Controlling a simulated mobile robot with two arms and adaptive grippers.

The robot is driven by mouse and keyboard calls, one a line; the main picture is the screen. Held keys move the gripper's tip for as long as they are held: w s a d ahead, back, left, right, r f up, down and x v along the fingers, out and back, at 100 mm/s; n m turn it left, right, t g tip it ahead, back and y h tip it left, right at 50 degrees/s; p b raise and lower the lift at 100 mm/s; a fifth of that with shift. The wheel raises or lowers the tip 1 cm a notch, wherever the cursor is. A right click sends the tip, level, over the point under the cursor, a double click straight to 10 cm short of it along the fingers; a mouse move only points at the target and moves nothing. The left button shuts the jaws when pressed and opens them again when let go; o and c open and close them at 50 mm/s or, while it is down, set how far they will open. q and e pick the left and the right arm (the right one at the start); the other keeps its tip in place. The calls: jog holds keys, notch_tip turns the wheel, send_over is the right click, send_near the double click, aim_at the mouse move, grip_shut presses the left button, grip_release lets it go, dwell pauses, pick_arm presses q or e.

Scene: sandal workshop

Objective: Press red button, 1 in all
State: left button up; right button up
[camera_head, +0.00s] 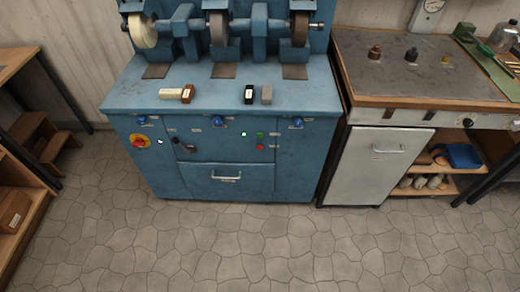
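A small round red button (260,147) is on the front panel of the blue grinding machine (225,180), right of the panel's middle. A green button (260,135) sits just above it. A larger red knob on a yellow plate (139,141) is at the left of the same panel; I cannot tell if it is a push button or a turn switch. Neither of my grippers is in view, and nothing covers the red button.
Blue knobs (298,123) line the panel's top. Several small blocks (249,94) lie on the machine's top below the wheels (218,29). A workbench with a white cabinet (373,165) stands right; wooden shelves (22,210) stand left. The stone floor (230,245) in front is clear.

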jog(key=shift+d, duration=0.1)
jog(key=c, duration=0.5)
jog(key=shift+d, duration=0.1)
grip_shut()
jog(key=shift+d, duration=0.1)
